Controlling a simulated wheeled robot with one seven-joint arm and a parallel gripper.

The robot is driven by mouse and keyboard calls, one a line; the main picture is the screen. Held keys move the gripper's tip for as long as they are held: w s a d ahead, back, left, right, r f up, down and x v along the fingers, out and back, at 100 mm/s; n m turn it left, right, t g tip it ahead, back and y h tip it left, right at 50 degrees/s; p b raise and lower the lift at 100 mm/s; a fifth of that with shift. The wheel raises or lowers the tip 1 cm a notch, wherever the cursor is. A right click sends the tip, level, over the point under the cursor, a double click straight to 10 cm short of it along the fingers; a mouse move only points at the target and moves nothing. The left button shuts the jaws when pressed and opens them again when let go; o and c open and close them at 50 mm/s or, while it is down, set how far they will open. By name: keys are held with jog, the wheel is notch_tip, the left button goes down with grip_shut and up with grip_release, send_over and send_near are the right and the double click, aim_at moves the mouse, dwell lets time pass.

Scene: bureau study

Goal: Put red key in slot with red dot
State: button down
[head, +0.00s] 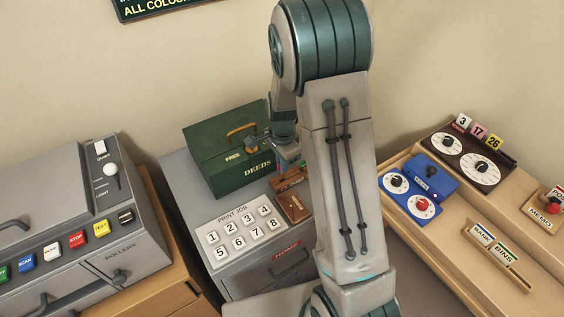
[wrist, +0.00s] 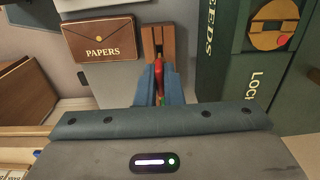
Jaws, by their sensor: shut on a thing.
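My gripper (wrist: 160,78) is shut on the red key (wrist: 161,70), which shows as a narrow red piece between the blue fingers. The key is at the near end of a brown wooden block (wrist: 158,38) with a dark groove; I cannot tell whether it touches the block. In the head view my gripper (head: 287,160) is beside the right side of the green DEEDS box (head: 215,165), partly hidden by my arm. In the wrist view a round tan plate (wrist: 263,38) with a dark slot and a red dot (wrist: 283,40) is on the box's lock side, right of my gripper.
A brown PAPERS wallet (wrist: 100,40) lies left of the block. A PRINT JOB panel (head: 240,231) is in front of the DEEDS box on the grey cabinet. A grey machine (head: 60,225) stands left; a wooden desk (head: 430,215) with dials stands right.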

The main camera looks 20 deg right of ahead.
jog(key=shift+f+b, duration=0.65)
jog(key=shift+f, duration=0.25)
jog(key=shift+f+b, duration=0.65)
jog(key=shift+f, duration=0.25)
dwell(0.4)
jog(key=c, duration=1.5)
grip_release()
notch_tip(320, 180, up, 13)
jog(key=shift+f, duration=0.1)
jog(key=shift+r, duration=0.55)
